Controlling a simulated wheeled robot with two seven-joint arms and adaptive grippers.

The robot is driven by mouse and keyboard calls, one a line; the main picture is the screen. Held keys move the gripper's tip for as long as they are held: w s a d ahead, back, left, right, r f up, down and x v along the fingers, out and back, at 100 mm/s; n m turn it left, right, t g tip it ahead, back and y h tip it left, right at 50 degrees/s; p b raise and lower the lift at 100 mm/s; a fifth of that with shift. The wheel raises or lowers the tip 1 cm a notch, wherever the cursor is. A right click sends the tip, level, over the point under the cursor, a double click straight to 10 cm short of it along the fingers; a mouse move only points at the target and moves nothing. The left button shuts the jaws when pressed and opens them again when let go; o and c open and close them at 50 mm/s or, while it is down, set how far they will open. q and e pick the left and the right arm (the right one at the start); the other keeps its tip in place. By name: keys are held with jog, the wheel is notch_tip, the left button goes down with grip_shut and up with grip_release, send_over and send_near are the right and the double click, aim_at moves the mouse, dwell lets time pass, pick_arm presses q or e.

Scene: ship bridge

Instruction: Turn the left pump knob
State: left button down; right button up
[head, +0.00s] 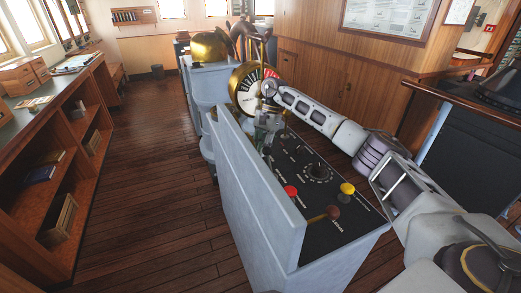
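A grey console (248,203) with a black sloping panel (292,228) stands in front of me. The panel has a round dark dial (316,173), a red button (291,190), a yellow button (347,187) and a brown-red knob (333,212). The printed labels are too small to read, so I cannot tell which control is the left pump knob. My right arm reaches in from the right across the console. My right gripper (262,138) points down at the panel's far end and hides what is under it. Its fingers are too small to judge. My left gripper is out of view.
A brass engine telegraph (249,90) stands just behind my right gripper, with a brass-domed binnacle (210,48) beyond. Wooden shelves (50,190) line the left side. The plank floor (150,170) between the shelves and console is clear.

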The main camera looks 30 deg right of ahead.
jog(key=v, duration=1.1)
jog(key=shift+r, duration=0.4)
jog(key=shift+d, duration=0.15)
